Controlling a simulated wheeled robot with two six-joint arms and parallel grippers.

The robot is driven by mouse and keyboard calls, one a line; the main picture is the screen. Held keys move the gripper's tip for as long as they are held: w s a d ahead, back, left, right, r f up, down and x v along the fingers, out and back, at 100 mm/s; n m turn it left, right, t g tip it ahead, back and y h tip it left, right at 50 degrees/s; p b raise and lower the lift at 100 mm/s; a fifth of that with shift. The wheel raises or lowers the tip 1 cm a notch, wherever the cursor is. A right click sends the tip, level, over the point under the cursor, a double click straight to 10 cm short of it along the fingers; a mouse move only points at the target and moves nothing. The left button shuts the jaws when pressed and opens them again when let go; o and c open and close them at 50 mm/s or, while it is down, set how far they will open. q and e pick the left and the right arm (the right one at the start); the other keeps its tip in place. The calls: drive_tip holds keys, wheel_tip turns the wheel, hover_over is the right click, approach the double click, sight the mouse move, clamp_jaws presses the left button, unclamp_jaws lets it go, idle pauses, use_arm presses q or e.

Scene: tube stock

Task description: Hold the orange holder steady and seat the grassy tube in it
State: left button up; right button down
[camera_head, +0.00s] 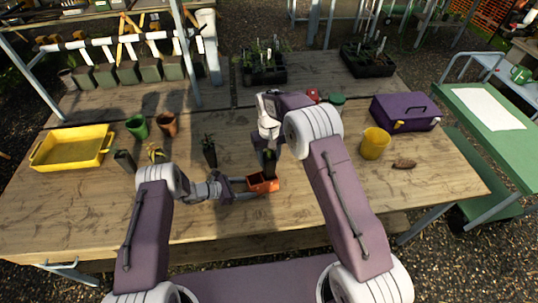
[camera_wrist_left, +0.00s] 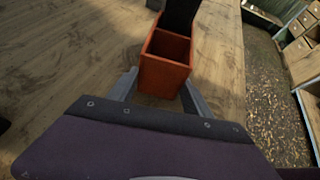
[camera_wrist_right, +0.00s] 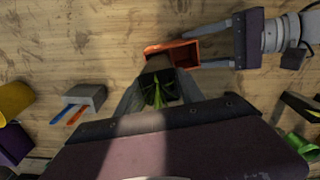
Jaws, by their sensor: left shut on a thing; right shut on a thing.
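The orange holder (camera_head: 263,187) is on the table's near part, with my left gripper (camera_head: 246,188) shut on it from the left. The left wrist view shows the holder (camera_wrist_left: 163,75) between the two fingers, its near compartment empty. My right gripper (camera_head: 268,150) is shut on the dark tube (camera_head: 269,164), which is roughly upright at the holder's far end. Green grassy leaves show in the tube's mouth (camera_wrist_right: 158,92) in the right wrist view. The tube's lower end is hidden, so I cannot tell whether it is inside the holder or just above it.
Another dark planted tube (camera_head: 210,155) stands to the left. A yellow tray (camera_head: 72,163), green pot (camera_head: 137,126) and brown pot (camera_head: 167,124) are farther left. A yellow bucket (camera_head: 375,144) and purple toolbox (camera_head: 405,112) stand right. A grey container (camera_wrist_right: 86,96) is near the right gripper.

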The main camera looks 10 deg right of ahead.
sight(269, 169)
drive_tip(key=shift+f, duration=3.5)
drive_tip(key=shift+f, duration=0.25)
drive_tip(key=c, duration=0.7)
unclamp_jaws()
drive_tip(key=shift+o, duration=0.2)
wheel_tip(269, 169, up, 12)
use_arm(q)
drive_tip(key=o, duration=1)
drive_tip(key=shift+o, duration=0.2)
